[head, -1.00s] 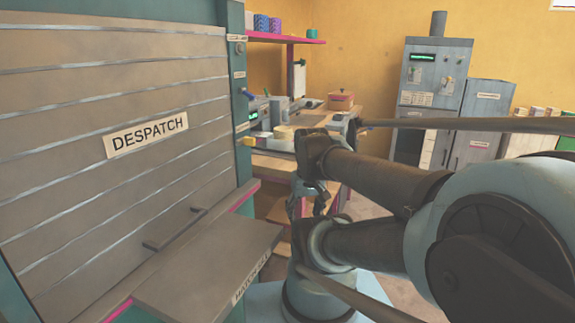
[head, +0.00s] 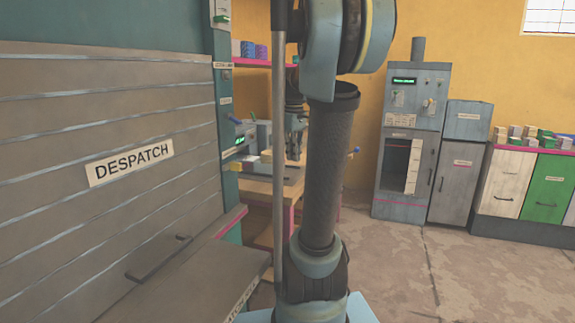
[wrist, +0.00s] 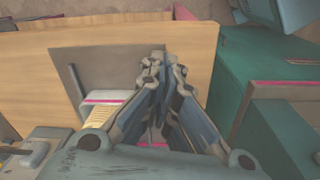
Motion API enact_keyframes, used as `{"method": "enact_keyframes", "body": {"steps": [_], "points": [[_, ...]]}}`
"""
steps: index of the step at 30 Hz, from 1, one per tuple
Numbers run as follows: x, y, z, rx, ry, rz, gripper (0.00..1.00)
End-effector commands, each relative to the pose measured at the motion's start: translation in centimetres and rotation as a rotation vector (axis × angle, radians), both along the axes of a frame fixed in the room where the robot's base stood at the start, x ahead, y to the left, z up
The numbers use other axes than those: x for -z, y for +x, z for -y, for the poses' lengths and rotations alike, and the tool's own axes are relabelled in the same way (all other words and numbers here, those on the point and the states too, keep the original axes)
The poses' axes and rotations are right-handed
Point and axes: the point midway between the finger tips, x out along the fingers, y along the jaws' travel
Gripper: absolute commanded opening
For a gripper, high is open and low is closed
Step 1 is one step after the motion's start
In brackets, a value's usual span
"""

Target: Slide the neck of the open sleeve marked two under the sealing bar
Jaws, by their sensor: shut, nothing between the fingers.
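My gripper (head: 296,150) hangs fingers-down over the wooden bench (head: 262,190) in the head view, partly behind my arm. In the wrist view my gripper (wrist: 165,65) has its fingertips together with nothing held, above a dark grey plate (wrist: 120,65) on the bench. A pale item with a pink band and a yellow striped part (wrist: 105,110) lies left of the fingers; I cannot tell if it is a sleeve. No mark two is readable. A grey machine with a green display (head: 258,135) stands at the bench's back left. I cannot make out the sealing bar.
The despatch shutter (head: 100,190) and its ledge (head: 200,285) fill the left side. A teal cabinet (wrist: 265,75) is beside the bench in the wrist view. A grey oven-like cabinet (head: 412,130) stands at the back right. Floor at the right is clear.

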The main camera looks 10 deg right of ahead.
Motion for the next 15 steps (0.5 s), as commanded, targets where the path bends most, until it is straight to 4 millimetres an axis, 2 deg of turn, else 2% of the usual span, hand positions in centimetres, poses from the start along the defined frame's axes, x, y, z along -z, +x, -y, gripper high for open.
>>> {"method": "enact_keyframes", "body": {"steps": [3,7,12,15], "points": [[-1.2,3.4,1.4,-0.074,-0.001,-0.017,0.00],[-2.1,6.5,2.7,-0.153,-0.001,-0.033,0.00],[-2.7,9.1,3.9,-0.222,0.002,-0.048,0.00],[-2.8,9.8,4.2,-0.242,0.002,-0.051,0.00]]}}
